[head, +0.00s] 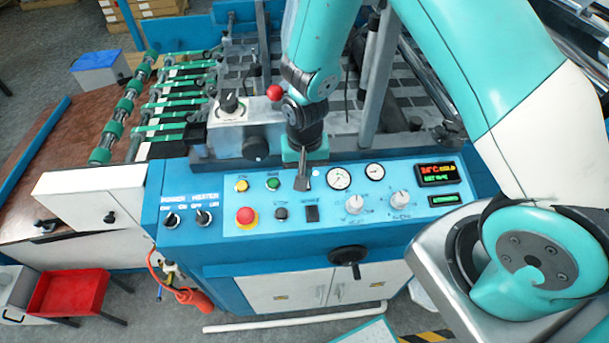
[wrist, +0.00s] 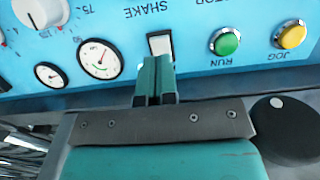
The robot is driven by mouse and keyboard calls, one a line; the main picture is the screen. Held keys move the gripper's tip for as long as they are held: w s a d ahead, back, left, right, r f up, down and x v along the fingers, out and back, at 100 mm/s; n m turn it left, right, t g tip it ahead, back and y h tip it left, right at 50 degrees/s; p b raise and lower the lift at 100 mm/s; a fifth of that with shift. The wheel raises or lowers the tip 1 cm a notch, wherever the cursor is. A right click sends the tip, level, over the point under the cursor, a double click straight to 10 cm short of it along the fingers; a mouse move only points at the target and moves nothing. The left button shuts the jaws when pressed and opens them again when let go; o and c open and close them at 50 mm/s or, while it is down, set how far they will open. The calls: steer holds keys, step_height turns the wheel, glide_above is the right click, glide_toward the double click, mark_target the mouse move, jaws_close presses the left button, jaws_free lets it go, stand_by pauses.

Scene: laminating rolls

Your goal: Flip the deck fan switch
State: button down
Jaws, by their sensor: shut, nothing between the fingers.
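A pale rocker switch (wrist: 160,43) in a dark frame shows right at my fingertips in the wrist view, between the dials and the green RUN button. Its own label is hidden behind my fingers, so I cannot confirm that it is the deck fan switch. My gripper (wrist: 156,64) is shut and empty, its teal fingers overlapping the switch's near edge. I cannot tell if they touch it.
A dark rocker (head: 312,213) sits just below, with the SHAKE label in the wrist view. The green button (head: 273,184), yellow button (head: 241,185), red emergency stop (head: 246,217) and white gauge (head: 339,178) are close by.

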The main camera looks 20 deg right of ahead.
steer(key=shift+r+p, duration=1.45)
steer(key=shift+r, duration=0.7)
